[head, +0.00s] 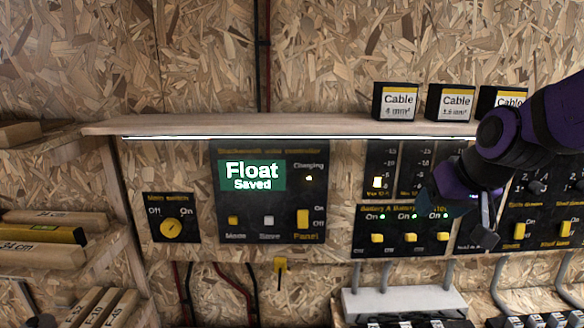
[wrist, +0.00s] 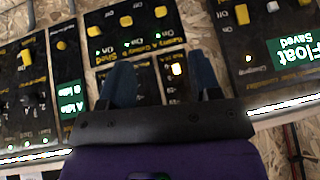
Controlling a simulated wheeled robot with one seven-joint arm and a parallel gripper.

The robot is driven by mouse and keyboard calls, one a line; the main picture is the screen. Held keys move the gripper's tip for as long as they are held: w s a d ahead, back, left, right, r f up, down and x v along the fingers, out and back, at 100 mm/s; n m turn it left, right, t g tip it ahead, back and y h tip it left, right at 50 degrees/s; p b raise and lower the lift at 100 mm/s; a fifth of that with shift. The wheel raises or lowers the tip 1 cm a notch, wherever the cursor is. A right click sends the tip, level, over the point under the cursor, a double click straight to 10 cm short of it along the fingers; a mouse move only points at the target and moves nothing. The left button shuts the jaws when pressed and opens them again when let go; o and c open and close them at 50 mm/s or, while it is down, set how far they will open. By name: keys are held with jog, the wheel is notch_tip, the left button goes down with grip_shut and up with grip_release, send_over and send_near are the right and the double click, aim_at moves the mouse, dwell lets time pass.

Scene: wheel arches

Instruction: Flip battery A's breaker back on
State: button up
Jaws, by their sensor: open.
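Battery A's breaker (head: 377,238) is the leftmost of three yellow levers on a black panel (head: 362,224) below the shelf. Beside it are the Battery B breaker (head: 410,237) and the Shed breaker (head: 442,236). All three levers sit at a similar height below their "On" labels, with small green lights nearby. My gripper (head: 466,222) is at the right end of this panel, apart from battery A's breaker. In the wrist view, my gripper (wrist: 160,66) is open and empty. Battery A's breaker (wrist: 160,11) shows beyond the fingers at the top, with the view turned over.
A wooden shelf (head: 290,127) with cable boxes (head: 398,102) juts out above the panels. A controller display (head: 252,175) reads "Float Saved". A main switch knob (head: 171,228) is farther left. A grey conduit box (head: 400,303) lies below. More breaker panels stand at right.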

jog(key=s+d+r+h, duration=0.1)
jog(key=s+d+r, duration=0.1)
jog(key=s, duration=0.6)
jog(key=s+d+r+g, duration=0.1)
jog(key=s+r, duration=0.2)
jog(key=s, duration=0.6)
jog(key=shift+s+d+h, duration=0.15)
jog(key=shift+d+h, duration=0.2)
jog(key=shift+h, duration=0.05)
